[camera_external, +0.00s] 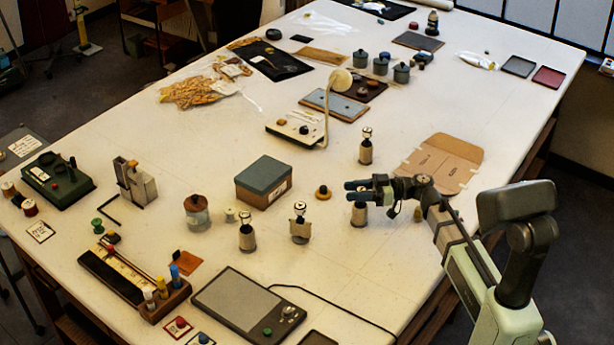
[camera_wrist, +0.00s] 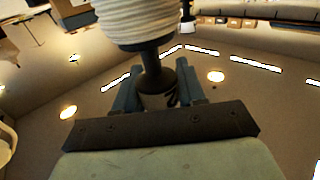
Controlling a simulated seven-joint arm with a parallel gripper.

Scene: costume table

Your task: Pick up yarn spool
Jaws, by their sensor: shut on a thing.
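My gripper (camera_external: 349,191) reaches in from the right in the external view, its blue fingers level above the table. It is shut on the dark neck of a cream, ribbed yarn spool (camera_external: 359,216), whose body shows below the fingers. In the wrist view the spool's wound body (camera_wrist: 150,22) fills the top middle, and its dark neck runs down between the fingers (camera_wrist: 158,85). I cannot tell whether the spool touches the table.
A flat brown card (camera_external: 440,163) lies behind my arm. A grey scale (camera_external: 247,303) lies at the front. The table is open around the front right.

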